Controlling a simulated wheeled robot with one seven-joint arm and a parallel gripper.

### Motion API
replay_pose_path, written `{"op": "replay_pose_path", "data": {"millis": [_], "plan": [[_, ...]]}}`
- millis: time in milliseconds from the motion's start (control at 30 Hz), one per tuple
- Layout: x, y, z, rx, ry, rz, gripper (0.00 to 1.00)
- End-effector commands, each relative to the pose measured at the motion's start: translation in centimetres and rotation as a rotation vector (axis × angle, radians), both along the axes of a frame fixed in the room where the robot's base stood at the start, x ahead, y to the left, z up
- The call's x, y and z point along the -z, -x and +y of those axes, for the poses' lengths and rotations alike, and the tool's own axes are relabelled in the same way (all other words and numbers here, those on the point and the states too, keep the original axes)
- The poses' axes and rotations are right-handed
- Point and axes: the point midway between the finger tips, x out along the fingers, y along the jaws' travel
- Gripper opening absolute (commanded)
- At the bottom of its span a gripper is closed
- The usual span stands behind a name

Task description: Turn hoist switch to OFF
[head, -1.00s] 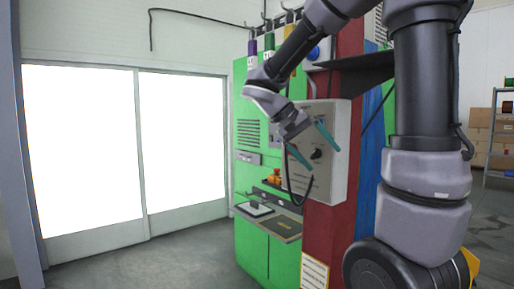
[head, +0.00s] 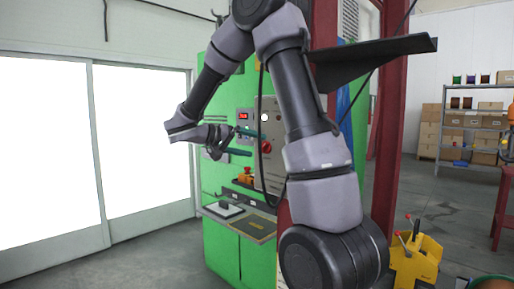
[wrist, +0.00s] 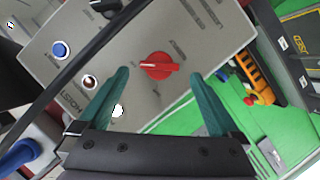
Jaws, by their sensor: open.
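The red hoist switch (wrist: 158,65) is a rotary knob on a grey panel (wrist: 150,105) marked HOIST in the wrist view. Its handle lies roughly crosswise in the picture, and the small marks around it are unreadable. The knob also shows in the head view (head: 266,147). My gripper (wrist: 159,76) is open, its two teal fingers pointing at the panel with the knob between their tips in the picture. The gripper also shows in the head view (head: 258,144), close to the panel. I cannot tell whether the fingers touch the knob.
A dark cable crosses the wrist view. An orange device (wrist: 252,75) lies near the green cabinet (head: 221,245). A black shelf (head: 370,60) juts out right of my arm.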

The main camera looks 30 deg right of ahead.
Motion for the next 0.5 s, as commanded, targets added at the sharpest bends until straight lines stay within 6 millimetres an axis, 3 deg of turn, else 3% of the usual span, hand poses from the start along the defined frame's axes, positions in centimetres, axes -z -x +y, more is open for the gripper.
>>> {"op": "replay_pose_path", "data": {"millis": [200,500], "plan": [[0.6,-0.1,-2.3,0.001,-0.001,0.0,0.99],[0.7,-0.2,-2.6,-0.001,-0.001,0.0,0.99]]}}
